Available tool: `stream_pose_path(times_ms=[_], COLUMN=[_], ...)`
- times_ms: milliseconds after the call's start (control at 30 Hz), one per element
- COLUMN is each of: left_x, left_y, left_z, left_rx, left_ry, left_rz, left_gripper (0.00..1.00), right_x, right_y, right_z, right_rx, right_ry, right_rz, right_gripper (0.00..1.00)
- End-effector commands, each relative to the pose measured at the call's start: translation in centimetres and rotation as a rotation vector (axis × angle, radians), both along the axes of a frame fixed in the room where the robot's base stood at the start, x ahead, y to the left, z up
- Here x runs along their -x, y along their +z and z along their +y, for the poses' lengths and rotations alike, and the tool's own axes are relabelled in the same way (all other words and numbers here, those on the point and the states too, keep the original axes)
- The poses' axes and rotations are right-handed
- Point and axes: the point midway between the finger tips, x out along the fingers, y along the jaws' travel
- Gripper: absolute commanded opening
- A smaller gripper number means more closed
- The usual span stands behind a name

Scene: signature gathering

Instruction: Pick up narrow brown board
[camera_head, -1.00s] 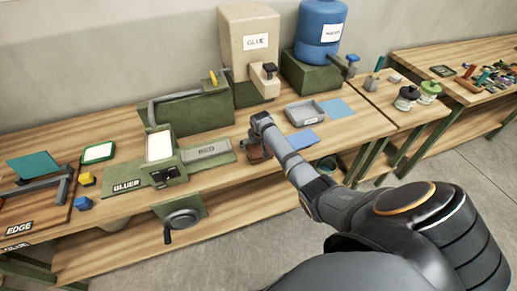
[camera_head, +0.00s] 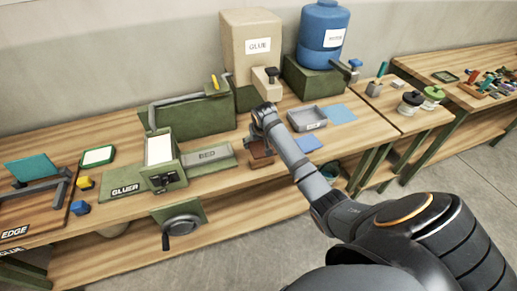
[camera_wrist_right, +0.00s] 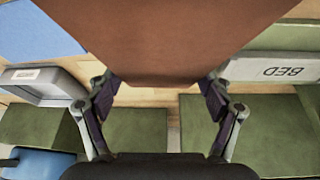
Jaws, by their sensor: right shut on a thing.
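The brown board (camera_head: 261,153) shows in the head view below my right gripper (camera_head: 260,138), over the front part of the workbench, right of the plate marked BED. My right gripper is shut on it. In the right wrist view the brown board (camera_wrist_right: 170,40) fills the upper middle between the two fingers of the gripper (camera_wrist_right: 160,97). Its far end runs out of that picture. The wrist view shows bench and green parts beyond the board. My left gripper is not in view.
The green gluer (camera_head: 160,165) and BED plate (camera_head: 208,157) stand left of the board. A grey tray (camera_head: 307,118) and blue sheets (camera_head: 308,145) lie to its right. A glue container (camera_head: 252,50) and blue tank (camera_head: 322,30) stand behind.

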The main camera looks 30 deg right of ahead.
Motion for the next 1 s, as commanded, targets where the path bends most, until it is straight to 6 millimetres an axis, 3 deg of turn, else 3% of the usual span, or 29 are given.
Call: stream_pose_path(times_ms=[100, 300, 433, 600, 1000], left_x=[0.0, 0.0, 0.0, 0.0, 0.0], left_y=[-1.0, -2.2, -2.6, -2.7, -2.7], left_z=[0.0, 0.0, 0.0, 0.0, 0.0], left_rx=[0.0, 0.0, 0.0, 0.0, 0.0], left_ry=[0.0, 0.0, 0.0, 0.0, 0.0], left_rz=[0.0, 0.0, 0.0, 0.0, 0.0], left_gripper=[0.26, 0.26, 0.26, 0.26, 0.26], right_x=[2.4, 6.6, 8.4, 9.4, 9.5], right_y=[2.6, 4.7, 5.8, 6.4, 6.5], right_z=[1.3, 3.9, 4.9, 5.5, 5.5], right_rx=[0.003, 0.001, 0.001, 0.001, 0.001], right_ry=[0.003, 0.003, 0.001, 0.001, 0.0], right_rz=[-0.004, -0.003, -0.002, -0.001, -0.002], right_gripper=[0.48, 0.48, 0.48, 0.48, 0.48])
